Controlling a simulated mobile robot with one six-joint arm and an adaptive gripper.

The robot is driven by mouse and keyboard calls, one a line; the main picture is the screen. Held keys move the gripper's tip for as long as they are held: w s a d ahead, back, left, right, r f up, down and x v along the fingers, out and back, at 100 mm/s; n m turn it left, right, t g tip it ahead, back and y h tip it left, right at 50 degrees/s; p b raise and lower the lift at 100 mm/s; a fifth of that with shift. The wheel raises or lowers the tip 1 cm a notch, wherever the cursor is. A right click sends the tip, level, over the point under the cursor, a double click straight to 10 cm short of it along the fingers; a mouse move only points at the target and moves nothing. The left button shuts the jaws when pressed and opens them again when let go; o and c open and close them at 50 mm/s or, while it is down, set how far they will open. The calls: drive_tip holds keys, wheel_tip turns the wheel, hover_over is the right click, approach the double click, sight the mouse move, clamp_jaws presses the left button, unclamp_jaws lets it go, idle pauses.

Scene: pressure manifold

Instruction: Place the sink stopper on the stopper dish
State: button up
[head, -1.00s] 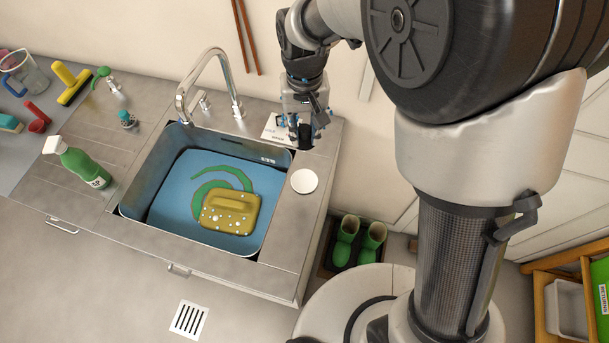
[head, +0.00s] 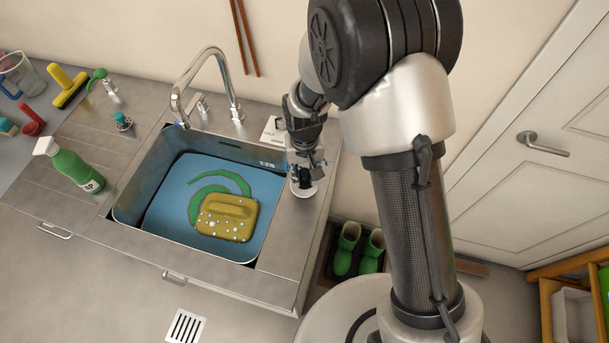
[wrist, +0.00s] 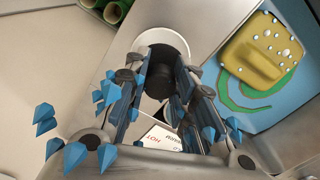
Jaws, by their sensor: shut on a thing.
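The sink stopper (head: 304,181) is black and sits between the fingers of my gripper (head: 304,170) at the right side of the sink. In the wrist view the stopper (wrist: 160,75) is a dark cylinder, with a finger of my gripper (wrist: 158,95) on each side, shut on it. The stopper dish (head: 303,192) is a white disc on the steel counter right of the basin. The stopper is over the dish, which shows as a pale rim beyond it in the wrist view (wrist: 166,36). I cannot tell whether the stopper touches the dish.
The sink basin (head: 165,218) holds a large yellow sponge (head: 228,217) and a green curved shape. A tall faucet (head: 225,85) stands behind it. A white card (head: 272,130) lies behind the dish. A green bottle (head: 75,168) stands on the left drainboard. The counter in front of the dish is clear.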

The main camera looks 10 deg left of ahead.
drive_tip(key=shift+f, duration=0.75)
drive_tip(key=shift+f, duration=0.1)
drive_tip(key=o, duration=1)
drive_tip(key=shift+o, duration=0.2)
